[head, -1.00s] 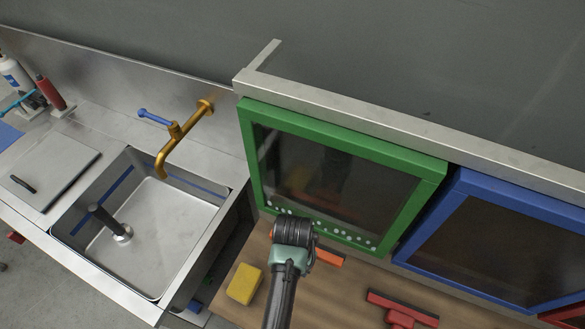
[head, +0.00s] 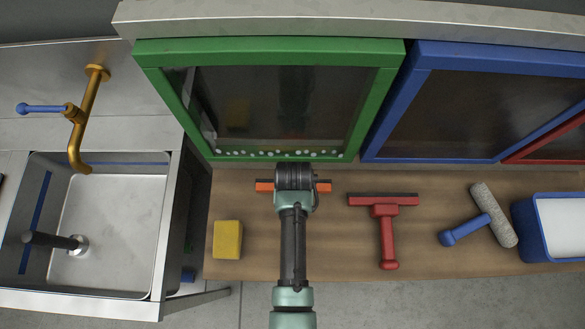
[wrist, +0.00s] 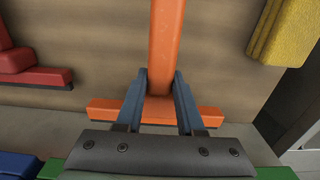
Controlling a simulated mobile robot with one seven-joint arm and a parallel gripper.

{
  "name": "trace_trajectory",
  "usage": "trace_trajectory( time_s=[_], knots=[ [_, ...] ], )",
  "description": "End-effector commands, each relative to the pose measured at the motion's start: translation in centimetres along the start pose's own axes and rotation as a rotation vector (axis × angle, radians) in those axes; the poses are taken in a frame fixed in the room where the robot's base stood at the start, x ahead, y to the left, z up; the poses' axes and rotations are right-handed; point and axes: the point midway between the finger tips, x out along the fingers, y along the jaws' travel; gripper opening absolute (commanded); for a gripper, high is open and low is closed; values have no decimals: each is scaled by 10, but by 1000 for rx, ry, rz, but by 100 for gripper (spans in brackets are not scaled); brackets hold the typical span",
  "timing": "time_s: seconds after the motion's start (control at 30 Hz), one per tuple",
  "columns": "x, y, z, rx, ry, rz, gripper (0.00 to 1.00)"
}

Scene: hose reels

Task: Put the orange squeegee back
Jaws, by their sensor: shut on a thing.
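The orange squeegee (head: 264,187) shows in the head view only as two ends of its crossbar, either side of my wrist. Its handle is hidden there by my arm. In the wrist view its orange handle (wrist: 165,45) runs up between the two blue-grey fingers of my gripper (wrist: 160,78). Its crossbar (wrist: 103,110) passes across below the fingertips. My gripper is shut on the handle near the crossbar. I cannot tell whether the squeegee touches the wooden bench (head: 340,250) or is slightly above it.
A green-framed pane (head: 270,50) stands just behind, with a blue-framed pane (head: 420,90) to its right. On the bench are a yellow sponge (head: 228,240), a red squeegee (head: 388,235), a blue-handled roller (head: 465,228) and a blue tub (head: 527,232). A sink (head: 110,235) is at left.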

Motion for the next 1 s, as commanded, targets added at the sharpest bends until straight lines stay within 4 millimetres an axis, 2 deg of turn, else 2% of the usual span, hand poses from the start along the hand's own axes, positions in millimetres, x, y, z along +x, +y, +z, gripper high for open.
trace_trajectory(
  time_s=[0.1,0.23,0.67,0.7,0.87,1.0],
  knots=[
    [18,0,0,0,-2,0,0],
    [32,0,0,0,0,0,0],
    [39,0,0,0,1,0,0],
    [40,0,0,0,0,0,39],
    [39,0,0,0,0,0,67],
    [39,0,0,0,0,0,67]
  ],
)
